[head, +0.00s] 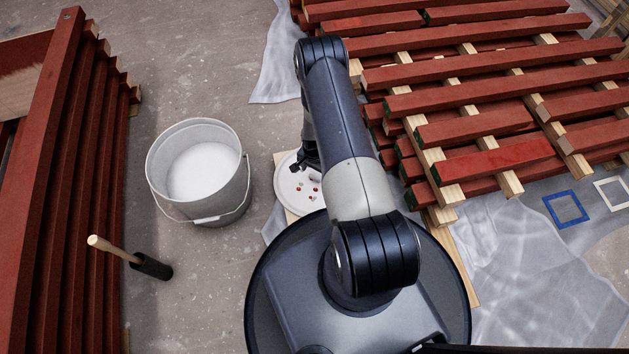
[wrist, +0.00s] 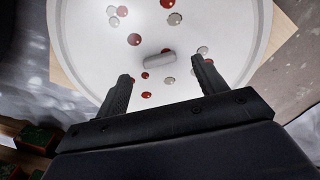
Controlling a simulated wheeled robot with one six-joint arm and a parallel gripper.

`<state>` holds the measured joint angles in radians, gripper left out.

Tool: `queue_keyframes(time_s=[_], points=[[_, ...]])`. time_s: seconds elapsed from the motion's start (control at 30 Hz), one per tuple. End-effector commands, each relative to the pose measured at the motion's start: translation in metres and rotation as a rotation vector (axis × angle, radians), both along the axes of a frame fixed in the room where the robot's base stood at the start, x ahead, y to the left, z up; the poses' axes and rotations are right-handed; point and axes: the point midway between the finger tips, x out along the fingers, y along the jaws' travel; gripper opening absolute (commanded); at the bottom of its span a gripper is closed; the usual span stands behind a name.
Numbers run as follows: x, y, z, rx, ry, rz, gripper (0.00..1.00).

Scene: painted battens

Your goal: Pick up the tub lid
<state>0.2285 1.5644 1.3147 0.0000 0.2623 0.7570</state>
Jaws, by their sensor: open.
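The tub lid (head: 291,185) is a white round disc with red and grey paint drops, partly hidden by my arm in the head view. In the wrist view the lid (wrist: 85,50) fills the upper middle, with a raised rim and a small pale bar-shaped handle (wrist: 160,60) near its centre. My gripper (wrist: 164,87) is open over the lid, its two dark fingers spread to either side of and just short of the handle. Nothing is between the fingers. In the head view my gripper (head: 304,164) shows only partly beside the arm. I cannot tell its exact height above the lid.
A grey bucket (head: 236,188) with white foamy contents stands left of the lid. Red battens are stacked at far left (head: 88,170) and on a rack at right (head: 480,130). A pale board lies under the lid.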

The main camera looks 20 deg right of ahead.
Motion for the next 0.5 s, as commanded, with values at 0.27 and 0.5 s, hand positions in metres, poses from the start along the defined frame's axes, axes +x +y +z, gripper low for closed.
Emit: queue_keyframes(time_s=[0.27, 0.5], points=[[-0.001, 0.0, -0.034, 0.0, 0.0, 0.0, 0.67], [-0.001, 0.0, -0.033, 0.0, 0.0, 0.0, 0.62]])
